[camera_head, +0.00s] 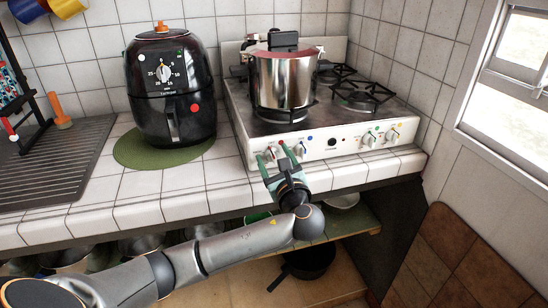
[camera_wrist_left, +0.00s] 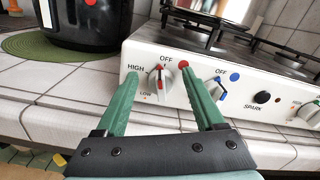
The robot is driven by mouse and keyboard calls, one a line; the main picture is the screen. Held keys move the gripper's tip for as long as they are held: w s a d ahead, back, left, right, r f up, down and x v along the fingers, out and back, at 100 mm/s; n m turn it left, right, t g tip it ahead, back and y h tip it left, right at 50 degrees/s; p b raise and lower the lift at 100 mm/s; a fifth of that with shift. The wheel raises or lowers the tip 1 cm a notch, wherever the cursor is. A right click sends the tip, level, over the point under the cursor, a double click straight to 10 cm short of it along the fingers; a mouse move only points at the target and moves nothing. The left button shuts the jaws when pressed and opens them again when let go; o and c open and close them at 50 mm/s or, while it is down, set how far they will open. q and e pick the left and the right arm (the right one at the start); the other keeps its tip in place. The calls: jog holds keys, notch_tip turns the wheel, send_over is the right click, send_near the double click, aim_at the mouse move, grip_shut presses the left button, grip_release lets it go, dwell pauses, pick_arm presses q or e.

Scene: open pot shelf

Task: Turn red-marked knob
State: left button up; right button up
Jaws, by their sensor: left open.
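The red-marked knob (camera_wrist_left: 160,83) is a white knob on the left of the stove's front panel. A red dot (camera_wrist_left: 183,64) is printed above and right of it, with OFF, HIGH and LOW labels around it. Its pointer stands near upright, toward OFF. My left gripper (camera_wrist_left: 158,76) is open, and its green fingers appear on either side of the knob in the left wrist view. Whether they touch it I cannot tell. In the head view my left gripper (camera_head: 275,156) is at the panel's left end and partly hides the knob. My right gripper is not in view.
A blue-marked knob (camera_wrist_left: 219,87) is close to the right finger. More knobs (camera_head: 369,139) sit at the panel's right. A steel pot (camera_head: 282,82) stands on the stove. A black air fryer (camera_head: 170,85) stands on a green mat (camera_head: 130,152). The tiled counter edge (camera_head: 225,195) runs below.

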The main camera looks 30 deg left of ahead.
pick_arm(q)
jog(key=v, duration=1.2)
jog(key=shift+s+d+p, duration=0.15)
jog(key=shift+s+p, duration=0.05)
jog(key=shift+p, duration=0.2)
jog(key=shift+c, duration=0.2)
grip_shut()
dwell(0.8)
